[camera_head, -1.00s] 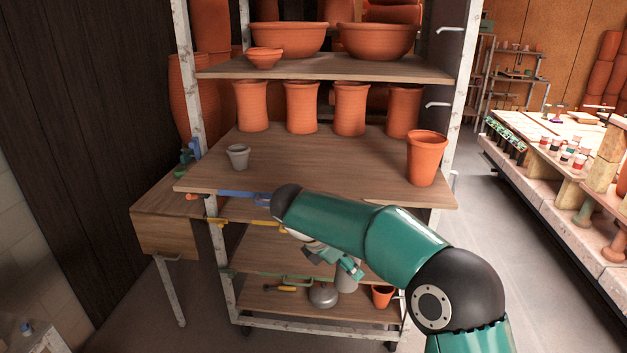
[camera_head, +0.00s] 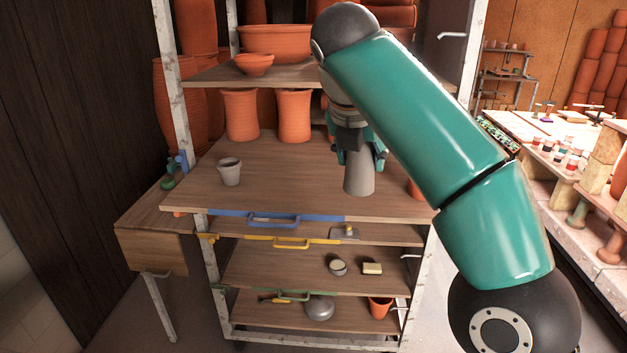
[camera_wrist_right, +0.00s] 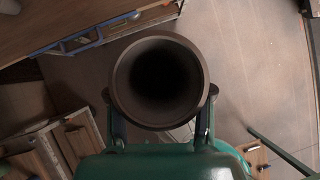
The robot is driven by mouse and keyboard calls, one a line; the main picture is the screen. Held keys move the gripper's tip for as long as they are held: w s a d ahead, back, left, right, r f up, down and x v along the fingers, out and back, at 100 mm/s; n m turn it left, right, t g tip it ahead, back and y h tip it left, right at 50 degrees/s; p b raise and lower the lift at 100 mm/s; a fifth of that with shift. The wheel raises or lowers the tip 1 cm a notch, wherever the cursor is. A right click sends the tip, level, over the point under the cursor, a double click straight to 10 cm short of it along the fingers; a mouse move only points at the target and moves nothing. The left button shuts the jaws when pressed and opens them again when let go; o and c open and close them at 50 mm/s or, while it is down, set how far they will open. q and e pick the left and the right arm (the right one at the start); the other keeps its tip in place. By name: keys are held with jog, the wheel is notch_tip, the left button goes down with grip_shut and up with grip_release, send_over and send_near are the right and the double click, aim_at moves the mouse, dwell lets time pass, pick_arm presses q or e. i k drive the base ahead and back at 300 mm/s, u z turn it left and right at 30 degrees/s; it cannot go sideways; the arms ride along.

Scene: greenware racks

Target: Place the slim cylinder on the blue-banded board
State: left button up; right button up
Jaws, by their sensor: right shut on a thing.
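My right gripper (camera_head: 360,157) is shut on a slim grey cylinder (camera_head: 359,180), which is upright. In the right wrist view its round open mouth (camera_wrist_right: 158,82) shows between the fingers of the right gripper (camera_wrist_right: 160,95). The blue-banded board (camera_head: 275,190) is the wooden shelf with a blue strip and blue handle on its front edge. In the head view the cylinder overlaps this board; in the wrist view it overlaps the floor beside the board's blue edge (camera_wrist_right: 85,40). No contact with the board can be made out. My left gripper is not in view.
A small grey pot (camera_head: 229,172) stands at the board's left. Terracotta vases (camera_head: 293,115) stand along its back, and another terracotta pot (camera_head: 413,188) is partly hidden at the right. The shelf above (camera_head: 215,74) carries bowls. The board's front middle looks clear.

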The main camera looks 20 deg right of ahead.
aim_at(290, 185)
jog(key=u, duration=0.05)
jog(key=i, duration=1.25)
jog(key=z, duration=0.35)
